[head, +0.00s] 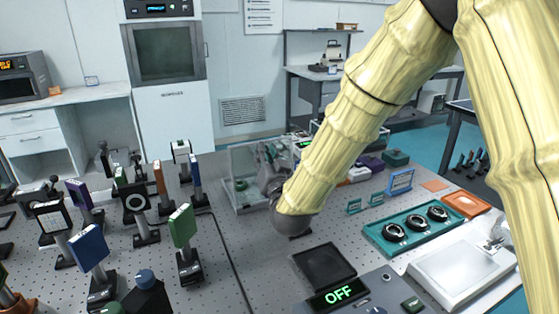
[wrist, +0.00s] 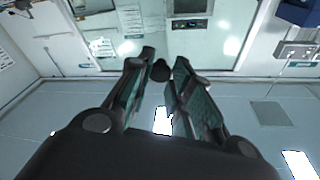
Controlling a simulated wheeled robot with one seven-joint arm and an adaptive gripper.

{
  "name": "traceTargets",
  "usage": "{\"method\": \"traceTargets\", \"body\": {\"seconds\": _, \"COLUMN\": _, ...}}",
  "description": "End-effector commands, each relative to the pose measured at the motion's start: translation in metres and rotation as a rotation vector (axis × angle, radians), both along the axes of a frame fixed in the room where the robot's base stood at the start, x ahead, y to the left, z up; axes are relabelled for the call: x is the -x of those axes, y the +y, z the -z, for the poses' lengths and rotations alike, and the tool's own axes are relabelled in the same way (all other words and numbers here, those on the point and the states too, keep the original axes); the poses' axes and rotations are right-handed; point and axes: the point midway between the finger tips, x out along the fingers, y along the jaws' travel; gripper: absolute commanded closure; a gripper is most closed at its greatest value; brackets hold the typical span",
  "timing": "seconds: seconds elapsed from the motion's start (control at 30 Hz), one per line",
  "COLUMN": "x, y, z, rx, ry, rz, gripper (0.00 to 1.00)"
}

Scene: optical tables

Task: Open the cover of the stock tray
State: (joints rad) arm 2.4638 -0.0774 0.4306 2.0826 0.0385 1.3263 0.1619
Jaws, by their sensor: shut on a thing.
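A clear-walled case (head: 243,200), which I take to be the stock tray with its cover, stands at the far middle of the perforated table in the head view. A small teal item shows inside it. My gripper (head: 268,158) is at this case, partly hidden by my arm. In the wrist view my gripper (wrist: 164,62) is shut on a dark round knob (wrist: 160,71), between the two fingertips. A clear pane with a pale edge (wrist: 105,72) lies behind the knob. How far the cover is raised I cannot tell.
Several optical mounts, including a green plate (head: 182,226) and a blue plate (head: 88,247), stand at left. A black pad (head: 325,266) and a lit OFF display (head: 337,294) are in front. A teal tray (head: 372,229) with black rings and a white-framed tray (head: 437,286) lie at right.

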Motion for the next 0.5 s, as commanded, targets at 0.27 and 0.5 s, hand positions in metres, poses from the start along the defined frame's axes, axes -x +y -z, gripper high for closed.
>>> {"method": "traceTargets", "body": {"seconds": 0.27, "x": 0.022, "y": 0.002, "z": 0.006, "rx": 0.003, "ry": 0.004, "rz": -0.016, "gripper": 0.94}}
{"method": "traceTargets", "body": {"seconds": 0.5, "x": 0.022, "y": 0.002, "z": 0.005, "rx": 0.001, "ry": 0.002, "rz": -0.015, "gripper": 0.55}}
